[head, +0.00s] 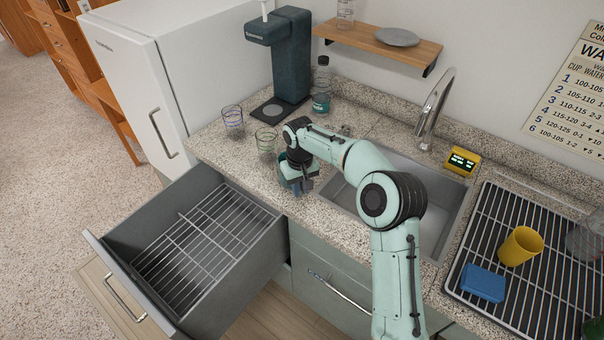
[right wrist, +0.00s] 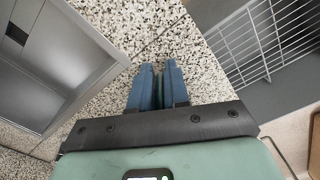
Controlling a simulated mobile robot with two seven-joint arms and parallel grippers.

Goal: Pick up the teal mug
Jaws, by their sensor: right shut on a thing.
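The teal mug (head: 289,174) is on or just above the speckled counter, left of the sink and near the front edge; my right gripper partly hides it. My right gripper (head: 302,187) reaches down at it from the right and is shut on it. In the right wrist view the blue fingers (right wrist: 158,88) are close together, with a thin dark teal strip between them; the rest of the mug is hidden there. Whether the mug touches the counter I cannot tell. My left gripper is not in view.
Two glasses (head: 233,119) (head: 266,140) stand left of the mug, before a dark dispenser (head: 284,60) and a bottle (head: 321,88). A drawer with a wire rack (head: 200,235) is open below left. Right are the sink (head: 437,205) and a drying rack with a yellow cup (head: 520,246) and blue block (head: 483,283).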

